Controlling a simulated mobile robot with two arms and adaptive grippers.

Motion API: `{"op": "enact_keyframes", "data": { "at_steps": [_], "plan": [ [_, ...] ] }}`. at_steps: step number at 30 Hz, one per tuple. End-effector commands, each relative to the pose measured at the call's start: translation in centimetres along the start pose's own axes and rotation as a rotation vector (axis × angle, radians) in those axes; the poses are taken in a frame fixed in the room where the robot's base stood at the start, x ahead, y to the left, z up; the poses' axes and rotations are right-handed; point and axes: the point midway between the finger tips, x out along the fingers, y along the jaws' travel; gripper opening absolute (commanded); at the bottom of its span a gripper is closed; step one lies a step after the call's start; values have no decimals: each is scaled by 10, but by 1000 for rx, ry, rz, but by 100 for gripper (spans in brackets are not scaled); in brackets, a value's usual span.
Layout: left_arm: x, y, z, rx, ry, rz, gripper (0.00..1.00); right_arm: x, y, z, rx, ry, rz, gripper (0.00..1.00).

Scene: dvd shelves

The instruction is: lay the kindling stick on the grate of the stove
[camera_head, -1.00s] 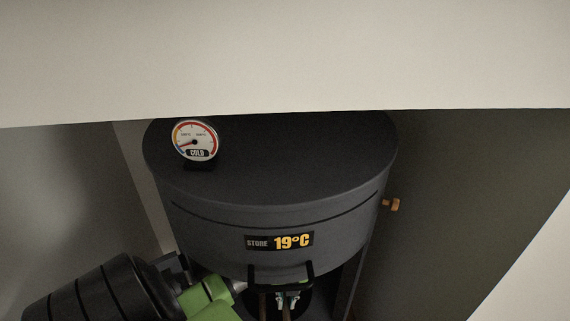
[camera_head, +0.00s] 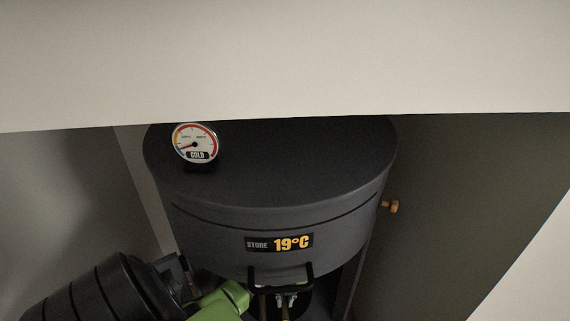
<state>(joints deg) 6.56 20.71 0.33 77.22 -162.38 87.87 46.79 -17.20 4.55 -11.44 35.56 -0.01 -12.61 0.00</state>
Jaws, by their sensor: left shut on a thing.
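The stove (camera_head: 275,215) is a dark round-topped drum in the middle, with a dial reading COLD and a label reading 19°C. Its front opening lies below a black handle-like bar (camera_head: 281,287). My left arm comes in from the lower left, black and green. Small silvery parts that look like my left gripper's tips (camera_head: 286,299) show in the opening below the bar, shut on a thin brown piece, seemingly the kindling stick (camera_head: 285,313). Most of the stick and gripper is hidden. The grate cannot be made out. My right gripper is not in view.
A pale surface covers the whole top of the view and hides what is behind it. A small orange-brown knob (camera_head: 392,207) sticks out at the stove's right. Walls stand close on both sides. A second brown upright piece (camera_head: 263,305) shows in the opening.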

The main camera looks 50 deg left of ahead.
Motion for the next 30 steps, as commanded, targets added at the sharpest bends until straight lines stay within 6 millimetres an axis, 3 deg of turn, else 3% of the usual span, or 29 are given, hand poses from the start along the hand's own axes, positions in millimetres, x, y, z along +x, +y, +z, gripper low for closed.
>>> {"op": "enact_keyframes", "data": {
  "at_steps": [5,6,8,20,30],
  "plan": [
    [3,0,0,0,0,1,1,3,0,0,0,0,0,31],
    [4,0,0,-1,-1,1,16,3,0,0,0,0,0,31],
    [3,0,0,-1,0,1,30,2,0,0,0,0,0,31],
    [-3,0,0,-1,0,-1,30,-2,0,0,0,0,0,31],
    [-55,0,1,1,-4,0,30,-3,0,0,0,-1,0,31]
  ]
}}
